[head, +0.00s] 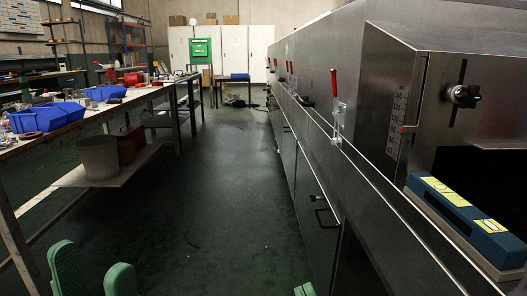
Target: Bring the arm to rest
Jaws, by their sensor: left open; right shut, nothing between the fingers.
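My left gripper (93,262) shows at the bottom left as two green fingers standing apart, with nothing between them. It is over the dark green floor, in front of the workbench's near end. My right gripper (305,289) shows only as a small green tip at the bottom edge, right of the middle, close to the dryer's side. No object shows at it, and most of it is below the frame. The arm links of both are out of view.
The long metal tunnel dryer (330,75) fills the right side. A dark blue block with yellow labels (460,212) lies at its near opening. A workbench (75,130) with blue bins (45,118) runs along the left. The aisle floor (225,190) between is clear.

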